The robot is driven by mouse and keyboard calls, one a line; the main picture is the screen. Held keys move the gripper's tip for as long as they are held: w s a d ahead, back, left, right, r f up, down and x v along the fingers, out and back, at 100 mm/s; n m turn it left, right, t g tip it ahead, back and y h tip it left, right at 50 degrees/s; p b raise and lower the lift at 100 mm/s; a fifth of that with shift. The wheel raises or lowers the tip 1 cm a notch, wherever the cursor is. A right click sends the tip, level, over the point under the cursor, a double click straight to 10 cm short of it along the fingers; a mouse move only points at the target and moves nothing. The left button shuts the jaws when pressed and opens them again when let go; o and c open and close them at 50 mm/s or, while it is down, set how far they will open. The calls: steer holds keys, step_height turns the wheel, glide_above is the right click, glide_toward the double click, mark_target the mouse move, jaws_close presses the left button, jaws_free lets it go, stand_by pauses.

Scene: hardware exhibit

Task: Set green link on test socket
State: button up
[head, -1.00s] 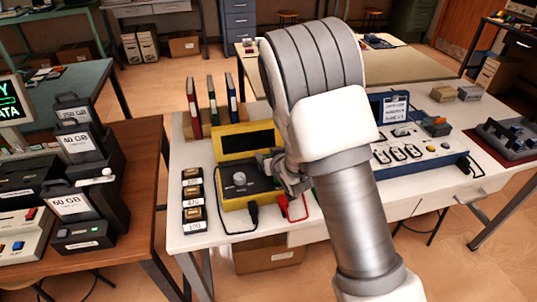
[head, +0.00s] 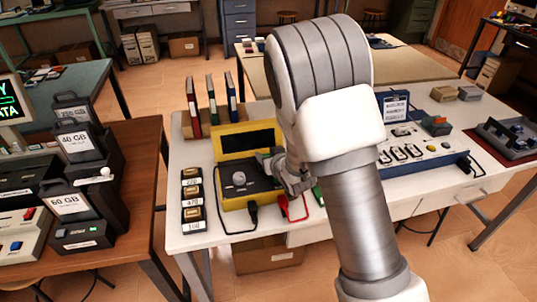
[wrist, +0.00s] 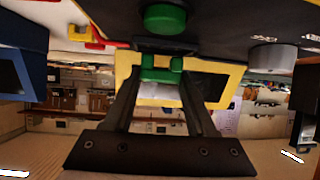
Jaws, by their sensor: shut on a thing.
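My gripper (wrist: 160,82) is shut on the green link (wrist: 162,70), a small green piece between its fingertips in the wrist view. A round green part (wrist: 165,18) with a dark piece below it stands out from the black panel just beyond the link; I cannot tell if it is the test socket. A narrow gap seems to separate link and round part. In the head view my gripper (head: 285,170) is at the right side of the yellow tester (head: 235,204), which has a grey knob. My arm and fingers hide the link and tester's right side there.
A blue-edged panel (head: 410,150) lies to the right. Bare white tabletop shows at the front left.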

steer(key=shift+f+b, duration=0.6)
steer(key=shift+b, duration=0.35)
stand_by(0.4)
steer(key=o, duration=1)
steer(key=shift+o, duration=0.2)
steer(key=shift+p+v, duration=0.65)
steer(key=shift+v, duration=4.85)
steer(key=s+d+r+m+g+h+p, duration=0.25)
steer(key=s+d+r, duration=0.4)
steer(key=r, duration=0.35)
steer(key=s+d+r+m+g+h+p, duration=0.1)
steer(key=s+d+r+h+p, duration=0.15)
steer(key=s+d+r, duration=0.4)
steer(key=s+r+g+p, duration=0.1)
steer(key=s+r+g, duration=0.1)
steer(key=s+r, duration=0.4)
steer(key=s, duration=0.5)
steer(key=shift+r+m+y+p, duration=0.3)
steer(key=shift+m, duration=0.05)
